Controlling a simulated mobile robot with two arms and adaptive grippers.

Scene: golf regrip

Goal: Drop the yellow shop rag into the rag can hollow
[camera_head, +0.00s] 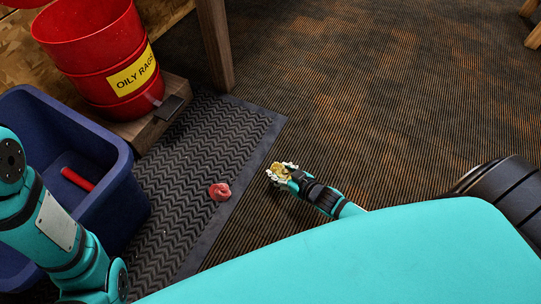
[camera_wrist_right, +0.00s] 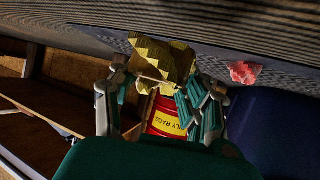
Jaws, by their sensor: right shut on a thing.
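The yellow shop rag (camera_head: 281,170) is crumpled and held in my right gripper (camera_head: 280,173), above the carpet just right of the black mat. In the right wrist view the rag (camera_wrist_right: 163,60) sits between the fingers of my right gripper (camera_wrist_right: 155,85), which are shut on it. The red rag can (camera_head: 105,50), labelled OILY RAGS, stands at the upper left with its top open. The can also shows in the right wrist view (camera_wrist_right: 170,118), beyond the fingers. My left arm comes in at the lower left, but its gripper is out of view.
A blue bin (camera_head: 118,190) with a red cylinder (camera_head: 77,179) inside stands below the can. A pink-red crumpled rag (camera_head: 219,191) lies on the black mat (camera_head: 215,140). A wooden leg (camera_head: 214,45) rises right of the can.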

